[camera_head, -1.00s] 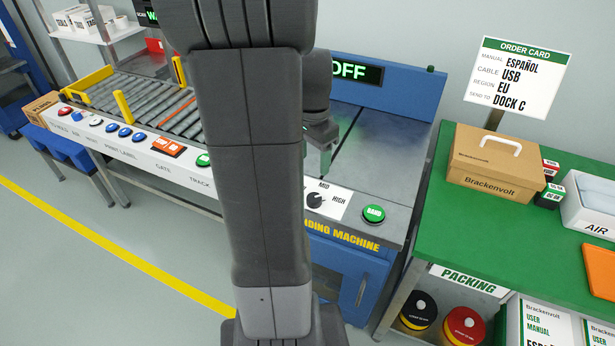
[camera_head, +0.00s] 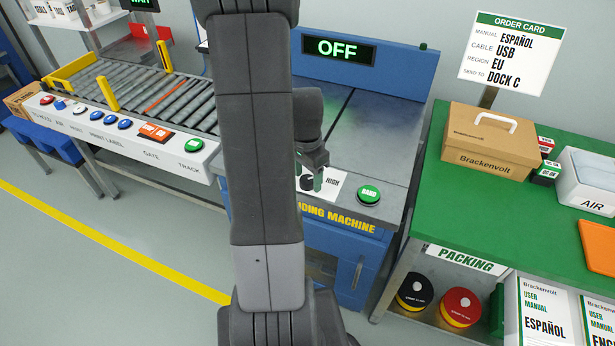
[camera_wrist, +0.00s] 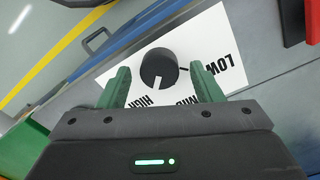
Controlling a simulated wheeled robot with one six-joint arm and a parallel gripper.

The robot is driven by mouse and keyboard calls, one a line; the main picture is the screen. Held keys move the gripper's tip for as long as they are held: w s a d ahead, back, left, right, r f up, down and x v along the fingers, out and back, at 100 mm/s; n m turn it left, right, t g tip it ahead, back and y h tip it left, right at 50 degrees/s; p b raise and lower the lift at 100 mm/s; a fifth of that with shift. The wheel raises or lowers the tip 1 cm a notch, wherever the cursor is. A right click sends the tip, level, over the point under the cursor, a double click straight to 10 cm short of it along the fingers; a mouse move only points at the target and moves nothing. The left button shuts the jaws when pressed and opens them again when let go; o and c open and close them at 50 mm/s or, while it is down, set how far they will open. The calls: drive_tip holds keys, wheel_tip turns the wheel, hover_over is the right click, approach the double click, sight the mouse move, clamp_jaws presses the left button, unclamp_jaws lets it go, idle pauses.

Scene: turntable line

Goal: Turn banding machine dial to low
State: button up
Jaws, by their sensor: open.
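The banding machine (camera_head: 375,130) is blue with a grey metal top, and its display (camera_head: 339,48) reads OFF. Its black dial (camera_wrist: 159,68) sits on a white label plate marked LOW, MID and HIGH. In the wrist view the dial's white mark points down and slightly left, towards the HIGH side. In the head view the dial (camera_head: 307,183) is partly hidden by my gripper (camera_head: 310,176). My gripper (camera_wrist: 161,74) is open, with its green fingers on either side of the dial and a gap visible at each side.
A green BAND button (camera_head: 369,193) is right of the dial. A roller conveyor (camera_head: 155,85) with a row of buttons stands left. The green packing table (camera_head: 440,215) with a Brackenvolt box (camera_head: 488,145) and an order card (camera_head: 513,50) is right.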

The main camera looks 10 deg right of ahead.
drive_tip(key=shift+f, duration=0.2)
drive_tip(key=c, duration=1)
